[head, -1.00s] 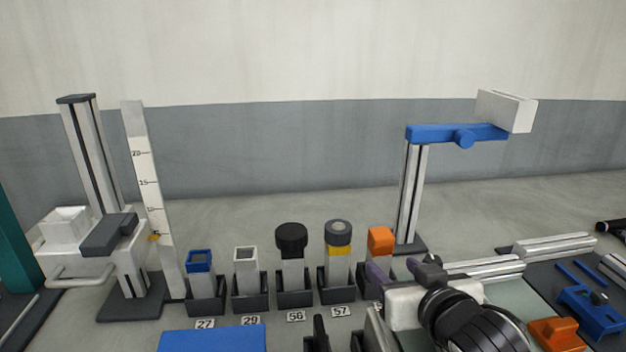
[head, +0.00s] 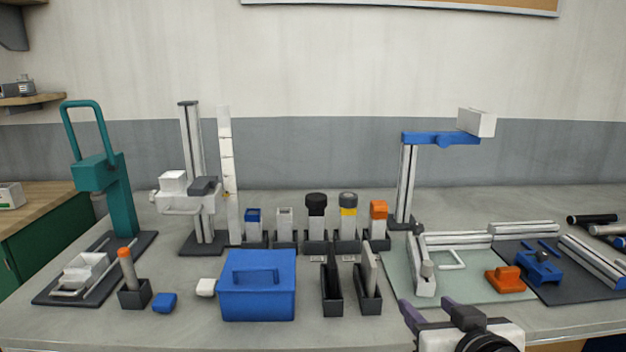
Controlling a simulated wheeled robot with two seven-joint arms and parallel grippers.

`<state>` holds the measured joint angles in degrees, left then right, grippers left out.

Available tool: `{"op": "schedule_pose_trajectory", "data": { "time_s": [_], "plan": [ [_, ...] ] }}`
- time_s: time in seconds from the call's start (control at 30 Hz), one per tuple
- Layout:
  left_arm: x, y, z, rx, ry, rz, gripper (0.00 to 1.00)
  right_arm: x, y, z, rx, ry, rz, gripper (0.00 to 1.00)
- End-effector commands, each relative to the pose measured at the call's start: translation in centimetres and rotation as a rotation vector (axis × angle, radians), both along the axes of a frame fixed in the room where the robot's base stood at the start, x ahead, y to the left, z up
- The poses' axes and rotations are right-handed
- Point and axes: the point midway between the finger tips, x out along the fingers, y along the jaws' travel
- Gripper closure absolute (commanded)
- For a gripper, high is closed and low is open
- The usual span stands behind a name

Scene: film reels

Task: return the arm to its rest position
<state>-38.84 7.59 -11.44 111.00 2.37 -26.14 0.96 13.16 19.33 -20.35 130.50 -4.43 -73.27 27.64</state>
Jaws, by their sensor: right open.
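My right gripper (head: 427,306) is at the bottom edge of the head view, right of centre. Its purple finger and dark finger stand apart, and nothing shows between them. It is in front of the pale green mat (head: 462,291), near the front edge of the table. Only the white and black wrist part behind the fingers shows; the rest of that arm is out of view. My left gripper is not in view.
A blue box (head: 258,306) and two dark slotted holders (head: 332,296) (head: 369,297) stand left of the gripper. A row of holders is behind them. An orange block (head: 505,280) and a blue fixture (head: 540,268) lie to the right. A teal press (head: 117,195) stands far left.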

Motion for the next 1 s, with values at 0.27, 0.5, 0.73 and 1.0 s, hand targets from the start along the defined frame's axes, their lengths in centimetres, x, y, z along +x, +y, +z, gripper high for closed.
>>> {"op": "schedule_pose_trajectory", "data": {
  "time_s": [0.27,0.5,0.73,1.0],
  "plan": [
    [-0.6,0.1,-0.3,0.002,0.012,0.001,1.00,-1.7,1.1,-7.7,-0.002,0.093,0.062,0.50],
    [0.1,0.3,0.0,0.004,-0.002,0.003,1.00,-5.0,2.0,-15.7,0.005,0.182,0.118,0.50],
    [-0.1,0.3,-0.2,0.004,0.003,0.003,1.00,-13.5,2.8,-27.1,0.021,0.311,0.172,0.50],
    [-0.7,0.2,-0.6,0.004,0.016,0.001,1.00,-23.1,2.8,-34.5,0.027,0.398,0.187,0.50]
  ]
}}
